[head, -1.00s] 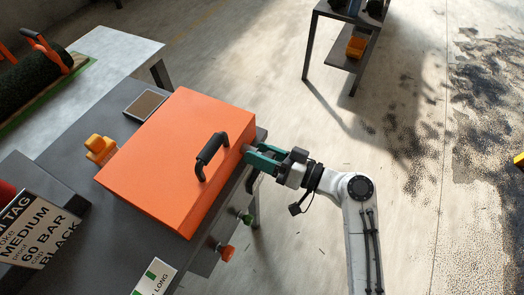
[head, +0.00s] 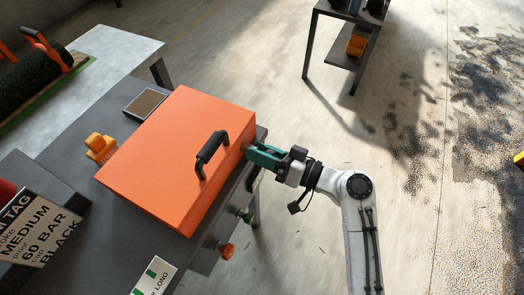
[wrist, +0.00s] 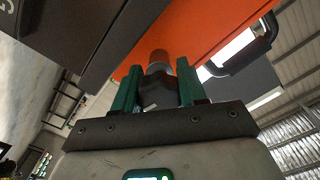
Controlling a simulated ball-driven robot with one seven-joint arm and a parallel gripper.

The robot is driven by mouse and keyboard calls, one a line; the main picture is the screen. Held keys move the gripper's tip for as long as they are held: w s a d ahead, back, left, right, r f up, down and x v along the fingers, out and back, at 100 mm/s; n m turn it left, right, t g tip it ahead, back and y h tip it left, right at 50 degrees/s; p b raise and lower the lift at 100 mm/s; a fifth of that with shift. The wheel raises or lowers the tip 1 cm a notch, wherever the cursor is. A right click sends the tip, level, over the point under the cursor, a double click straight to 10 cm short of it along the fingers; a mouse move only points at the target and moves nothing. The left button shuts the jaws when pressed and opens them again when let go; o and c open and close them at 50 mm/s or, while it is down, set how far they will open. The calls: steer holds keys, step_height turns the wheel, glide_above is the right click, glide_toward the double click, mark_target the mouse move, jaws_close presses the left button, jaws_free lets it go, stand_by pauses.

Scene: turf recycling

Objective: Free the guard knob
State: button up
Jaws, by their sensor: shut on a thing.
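The orange guard (head: 165,150) is a large box-shaped cover lying closed on the dark bench, with a black handle (head: 210,155) on it. My gripper (head: 251,153) is at the guard's right side, with its green fingers pointing at that side. In the wrist view, the dark lobed guard knob (wrist: 159,93) sits between the two fingers, and my gripper (wrist: 158,85) is shut on it. A grey round collar (wrist: 158,62) joins the knob to the orange side. In the head view the fingers hide the knob.
A yellow-orange block (head: 98,145) and a framed tray (head: 146,104) lie behind the guard.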

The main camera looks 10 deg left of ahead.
steer(key=shift+m, duration=0.5)
steer(key=o, duration=1)
steer(key=shift+d, duration=0.1)
steer(key=b+v, duration=0.1)
steer(key=v, duration=0.9)
steer(key=shift+s+d+b, duration=0.1)
steer(key=shift+d+b, duration=0.25)
